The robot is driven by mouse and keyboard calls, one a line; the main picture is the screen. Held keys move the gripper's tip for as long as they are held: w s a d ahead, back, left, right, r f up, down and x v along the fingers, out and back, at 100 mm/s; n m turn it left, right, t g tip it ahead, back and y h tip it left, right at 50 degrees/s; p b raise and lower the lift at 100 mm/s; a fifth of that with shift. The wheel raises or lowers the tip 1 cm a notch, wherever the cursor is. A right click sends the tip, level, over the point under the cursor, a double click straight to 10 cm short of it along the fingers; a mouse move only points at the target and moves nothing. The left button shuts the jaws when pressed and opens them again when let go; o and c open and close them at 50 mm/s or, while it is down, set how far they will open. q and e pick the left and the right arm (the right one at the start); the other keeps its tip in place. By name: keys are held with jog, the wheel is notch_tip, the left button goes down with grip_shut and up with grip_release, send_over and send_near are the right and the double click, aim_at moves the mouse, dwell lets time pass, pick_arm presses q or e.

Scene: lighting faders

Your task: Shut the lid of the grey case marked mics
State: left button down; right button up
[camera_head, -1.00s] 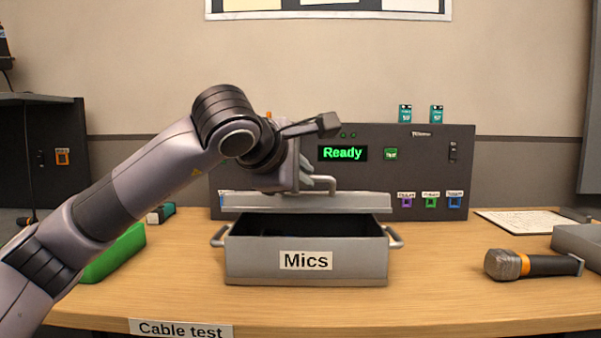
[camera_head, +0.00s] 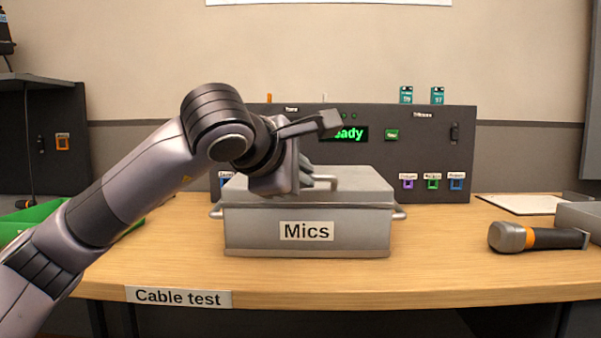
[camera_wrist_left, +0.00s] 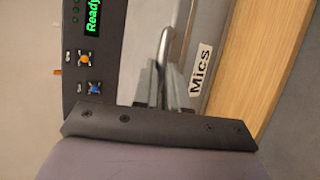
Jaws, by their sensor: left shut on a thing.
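The grey case marked Mics (camera_head: 260,232) stands on the wooden table at the middle of the head view. Its lid (camera_head: 360,182) lies flat over the box, and no opening shows between them. My left gripper (camera_head: 318,184) is over the lid, shut on the lid's handle (camera_head: 330,183). In the left wrist view the gripper's fingers (camera_wrist_left: 165,90) sit around the bent metal handle (camera_wrist_left: 166,48), beside the Mics label. The gripper hides part of the lid's back left. My right gripper is not in view.
A dark panel (camera_head: 430,150) with a green display stands behind the case. A green bin (camera_head: 30,220) is at the left. The table (camera_head: 430,270) is clear between case and microphone.

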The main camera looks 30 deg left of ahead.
pick_arm(q)
jog(key=c, duration=1.2)
grip_release()
jog(key=shift+w+a+f+g, duration=0.1)
jog(key=shift+w+f+g, duration=0.1)
jog(key=shift+f, duration=0.4)
jog(key=shift+w+f+g, duration=0.1)
jog(key=shift+f+g, duration=0.1)
jog(key=shift+f, duration=0.35)
jog(key=shift+o, duration=0.2)
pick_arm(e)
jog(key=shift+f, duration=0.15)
pick_arm(q)
jog(key=shift+s+r, duration=0.1)
jog(key=shift+s, duration=0.05)
jog(key=p+v, duration=0.1)
jog(key=v, duration=0.6)
jog(key=shift+r+p, duration=0.25)
jog(key=shift+p, duration=0.05)
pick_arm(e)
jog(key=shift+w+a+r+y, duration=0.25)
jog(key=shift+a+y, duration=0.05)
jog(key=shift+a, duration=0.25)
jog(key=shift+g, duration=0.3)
